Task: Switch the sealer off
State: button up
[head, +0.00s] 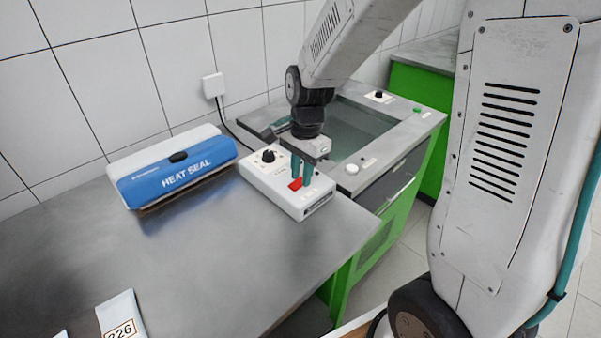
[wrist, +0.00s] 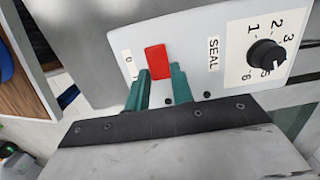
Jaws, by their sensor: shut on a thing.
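The blue and white heat sealer (head: 172,168) lies on the steel table. To its right is a white control box (head: 318,203) with a black dial and a red switch (head: 295,184). In the wrist view the red switch (wrist: 156,60) sits between a small white label marked 0 (wrist: 127,64) and the SEAL label (wrist: 213,52).
The black dial (wrist: 266,56) is close to the right of the switch. A sunken basin (head: 350,125) in a green-fronted bench lies behind, with a white round knob (head: 352,169) near the box. A pouch marked 226 (head: 121,318) lies at the front left. The table's middle is clear.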

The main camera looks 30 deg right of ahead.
aim_at(300, 183)
jog(key=shift+s+a+h, duration=0.2)
jog(key=shift+s+h, duration=0.1)
jog(key=shift+h, duration=0.5)
jog(key=o, duration=1)
jog(key=shift+w+r+t, duration=0.1)
jog(key=shift+r+t, duration=0.15)
jog(key=shift+t, duration=0.05)
notch_tip(300, 183, up, 7)
jog(key=shift+a+r, duration=0.15)
jog(key=shift+r, duration=0.05)
